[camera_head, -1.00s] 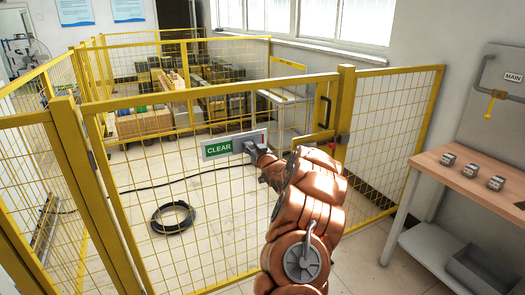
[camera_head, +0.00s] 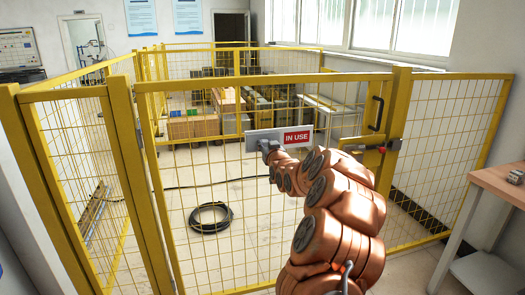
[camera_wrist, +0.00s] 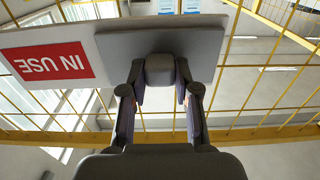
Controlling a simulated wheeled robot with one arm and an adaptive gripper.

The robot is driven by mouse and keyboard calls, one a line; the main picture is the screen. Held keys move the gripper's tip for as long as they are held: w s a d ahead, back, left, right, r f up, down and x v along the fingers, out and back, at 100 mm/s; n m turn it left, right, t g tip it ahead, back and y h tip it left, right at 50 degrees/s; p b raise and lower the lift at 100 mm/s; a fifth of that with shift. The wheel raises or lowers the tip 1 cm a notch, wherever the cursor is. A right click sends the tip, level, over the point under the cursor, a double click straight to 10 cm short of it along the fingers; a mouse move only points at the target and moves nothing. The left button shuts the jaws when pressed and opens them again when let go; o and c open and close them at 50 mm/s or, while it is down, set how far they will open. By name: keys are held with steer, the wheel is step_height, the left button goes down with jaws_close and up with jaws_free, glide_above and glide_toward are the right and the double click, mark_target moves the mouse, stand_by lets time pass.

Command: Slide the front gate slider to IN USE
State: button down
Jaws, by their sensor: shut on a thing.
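The front gate slider is a grey plate (camera_head: 255,136) on a sign panel on the yellow mesh gate. It covers the left part of the panel, and a red IN USE label (camera_head: 298,137) shows on the right. My gripper (camera_head: 268,148) is at the slider, with my copper arm reaching in from the lower right. In the wrist view, the grey slider plate (camera_wrist: 200,44) is close, and the IN USE label (camera_wrist: 47,61) appears upside down. My gripper's fingers (camera_wrist: 160,95) are shut on the slider's grey knob (camera_wrist: 159,69). Any CLEAR label is hidden.
The yellow mesh gate (camera_head: 225,235) stands directly in front, with a black handle (camera_head: 375,112) and latch on its right post. Behind it lie a coiled black cable (camera_head: 211,217) and boxes. A wooden-topped bench (camera_head: 497,183) stands at the right.

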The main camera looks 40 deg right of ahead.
steer(key=shift+w+a+r, duration=0.1)
steer(key=shift+a+r, duration=0.05)
steer(key=shift+r, duration=0.05)
steer(key=c, duration=0.8)
jaws_free()
steer(key=shift+a, duration=0.1)
steer(key=shift+c, duration=0.2)
steer(key=shift+f, duration=0.1)
steer(key=shift+s+a+f, duration=0.1)
steer(key=shift+s+a, duration=0.05)
steer(key=shift+s, duration=0.45)
steer(key=v, duration=1)
steer(key=shift+s, duration=0.4)
steer(key=shift+a, duration=0.15)
